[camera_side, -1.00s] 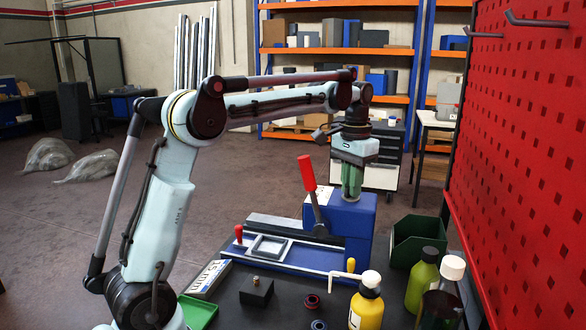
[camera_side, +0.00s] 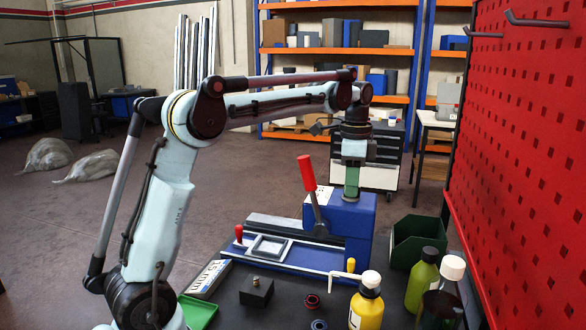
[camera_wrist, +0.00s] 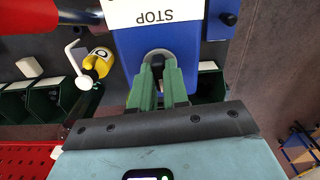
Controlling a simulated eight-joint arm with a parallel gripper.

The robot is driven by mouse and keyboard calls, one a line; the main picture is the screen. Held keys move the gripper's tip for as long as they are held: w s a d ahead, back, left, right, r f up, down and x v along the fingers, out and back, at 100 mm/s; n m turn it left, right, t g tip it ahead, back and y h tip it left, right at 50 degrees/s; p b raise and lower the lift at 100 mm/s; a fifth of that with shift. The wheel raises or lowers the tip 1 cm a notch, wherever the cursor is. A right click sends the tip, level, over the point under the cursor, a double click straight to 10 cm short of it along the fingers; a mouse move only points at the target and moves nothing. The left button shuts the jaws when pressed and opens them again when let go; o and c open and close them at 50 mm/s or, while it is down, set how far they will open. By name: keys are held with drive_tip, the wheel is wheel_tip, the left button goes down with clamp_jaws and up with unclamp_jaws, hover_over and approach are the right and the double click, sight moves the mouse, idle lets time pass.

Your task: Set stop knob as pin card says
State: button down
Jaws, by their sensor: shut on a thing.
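My gripper (camera_side: 351,195) points down onto the top of the blue press housing (camera_side: 358,220), with its green fingers closed together. In the wrist view, the fingers (camera_wrist: 162,68) are shut on the dark stop knob (camera_wrist: 158,56), which sits in a grey ring. The fingers hide most of the knob, and I cannot read its setting. A white label reading STOP (camera_wrist: 155,14) appears upside down on the housing beside it. A white card (camera_side: 208,278) with dark print lies at the table's left; its text is too small to read surely.
A red-handled lever (camera_side: 307,173) stands left of my gripper. A yellow bottle (camera_side: 367,305), a green bottle (camera_side: 421,283) and a dark bottle stand at front right. A green bin (camera_side: 420,243) and the red pegboard (camera_side: 530,150) are at the right. A black block (camera_side: 256,292) lies in front.

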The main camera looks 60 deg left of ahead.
drive_tip(key=shift+m, duration=0.5)
drive_tip(key=c, duration=1.1)
unclamp_jaws()
drive_tip(key=shift+r, duration=0.1)
wheel_tip(320, 180, up, 12)
drive_tip(key=shift+f, duration=0.15)
